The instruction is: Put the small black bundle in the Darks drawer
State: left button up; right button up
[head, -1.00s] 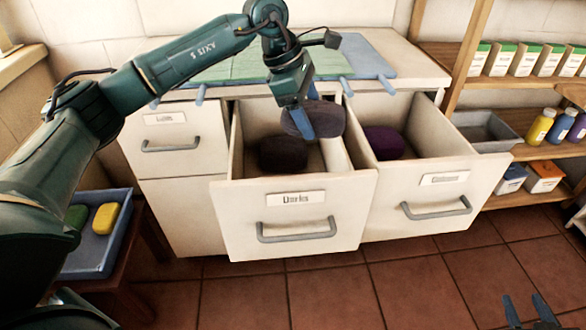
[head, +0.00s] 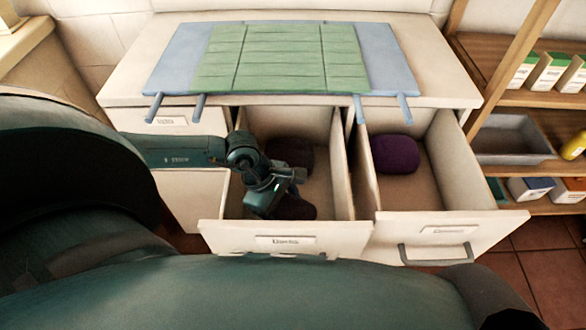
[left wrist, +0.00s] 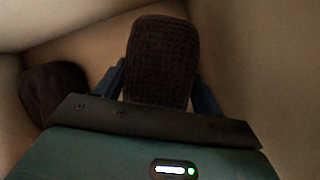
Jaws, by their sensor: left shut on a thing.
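The small black bundle (head: 297,208) is low inside the open Darks drawer (head: 230,232), near its front. My left gripper (head: 284,203) reaches down into the drawer and is shut on the bundle. In the left wrist view the bundle (left wrist: 161,60) sits between the two fingers. I cannot tell whether it touches the drawer floor. A second dark bundle (head: 290,153) lies further back in the same drawer; it also shows in the left wrist view (left wrist: 48,90). Of my right arm only a dark part shows at the lower right; its fingers cannot be made out.
The drawer to the right (head: 440,192) is open too and holds a purple bundle (head: 396,155). The countertop carries a green and blue folded mat (head: 275,60). A shelf with a grey tray (head: 512,145) and boxes stands at the right. My own body covers the lower foreground.

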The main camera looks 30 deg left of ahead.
pick_arm(q)
jog(key=f, duration=0.5)
jog(key=shift+s, duration=0.2)
jog(key=shift+f+b, duration=0.45)
jog(key=shift+f, duration=1.9)
jog(key=o, duration=1)
jog(key=shift+r, duration=0.1)
jog(key=p+v, duration=0.1)
jog(key=v, duration=1.1)
